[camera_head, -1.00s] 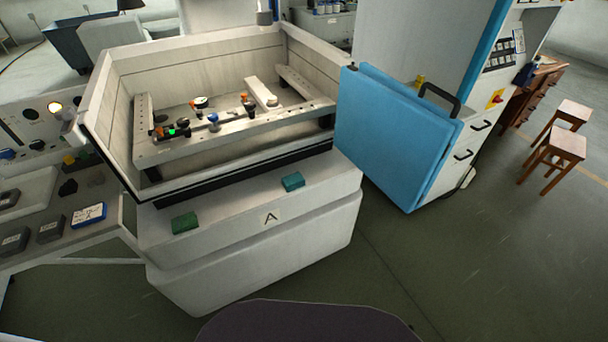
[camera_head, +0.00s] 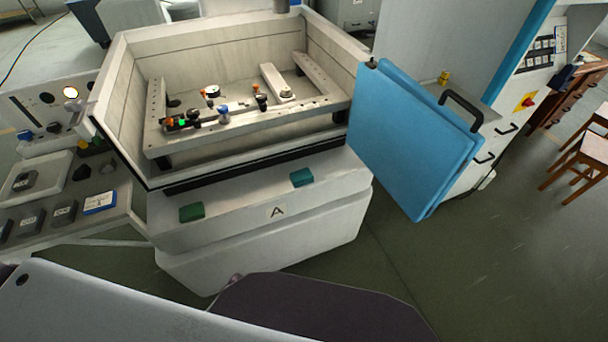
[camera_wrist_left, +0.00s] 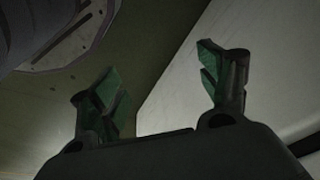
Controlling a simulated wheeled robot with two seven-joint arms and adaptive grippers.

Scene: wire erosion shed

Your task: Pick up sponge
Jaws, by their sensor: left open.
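Two small sponge-like blocks lie apart on the white front ledge marked A in the head view. One is a dark green block (camera_head: 192,212) at the left, the other a teal block (camera_head: 302,177) further right. I cannot tell for sure which is the sponge. My left gripper (camera_wrist_left: 160,78) is open and empty in the left wrist view, with green pads on its fingers. No block shows between or near its fingers there. In the head view the left gripper's fingers are out of sight. My right gripper is in neither view.
The white machine tank (camera_head: 120,100) stands open behind the ledge, with fixtures and small parts inside. A blue door (camera_head: 415,140) juts out at its right. A control panel desk (camera_head: 135,222) is at the left. Wooden stools (camera_head: 580,160) stand far right. Floor is free at the front right.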

